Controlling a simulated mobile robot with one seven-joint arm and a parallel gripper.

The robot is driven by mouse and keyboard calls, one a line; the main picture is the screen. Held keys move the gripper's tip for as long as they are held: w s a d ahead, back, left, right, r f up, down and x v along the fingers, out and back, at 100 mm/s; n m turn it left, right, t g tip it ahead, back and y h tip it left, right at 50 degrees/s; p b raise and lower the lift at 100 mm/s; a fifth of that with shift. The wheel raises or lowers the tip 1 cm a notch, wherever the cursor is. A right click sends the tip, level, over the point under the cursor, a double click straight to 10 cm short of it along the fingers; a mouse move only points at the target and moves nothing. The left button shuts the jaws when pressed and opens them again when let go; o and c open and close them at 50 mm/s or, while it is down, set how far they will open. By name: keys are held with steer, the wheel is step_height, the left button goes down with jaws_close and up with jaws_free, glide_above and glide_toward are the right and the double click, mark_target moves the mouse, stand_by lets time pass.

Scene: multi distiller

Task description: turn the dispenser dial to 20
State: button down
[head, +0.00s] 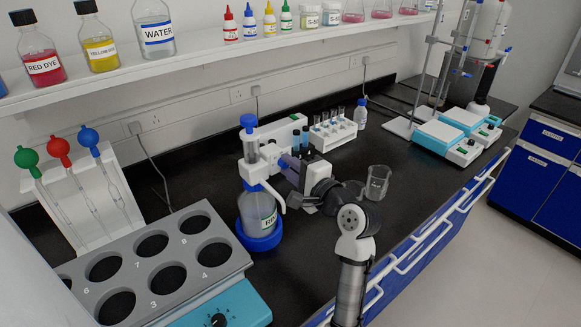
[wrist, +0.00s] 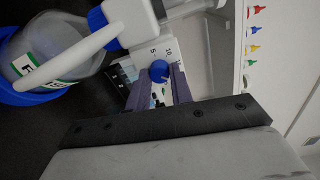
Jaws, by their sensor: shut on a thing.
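The bottle-top dispenser (head: 251,150) is white with a blue cap and sits on a clear labelled bottle (head: 260,212) in a blue ring base. In the wrist view the dispenser body (wrist: 127,18) and its white spout are at the top, with the bottle (wrist: 50,50) at the upper left. The blue dial knob (wrist: 159,71) sits in front of a white scale with printed numbers. My gripper (wrist: 158,80) is shut on the knob, with one finger on each side. In the head view my gripper (head: 292,165) is at the dispenser's right side; the dial is hidden there.
A grey block (head: 150,262) with numbered wells stands at the front left. A test-tube rack (head: 333,134) is behind my gripper, and a glass beaker (head: 377,182) stands to its right. A shelf (head: 190,62) with bottles runs above.

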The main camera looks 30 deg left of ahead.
steer(key=shift+m, duration=0.5)
steer(key=c, duration=1.5)
jaws_free()
steer(key=b+v, duration=0.4)
steer(key=v, duration=1)
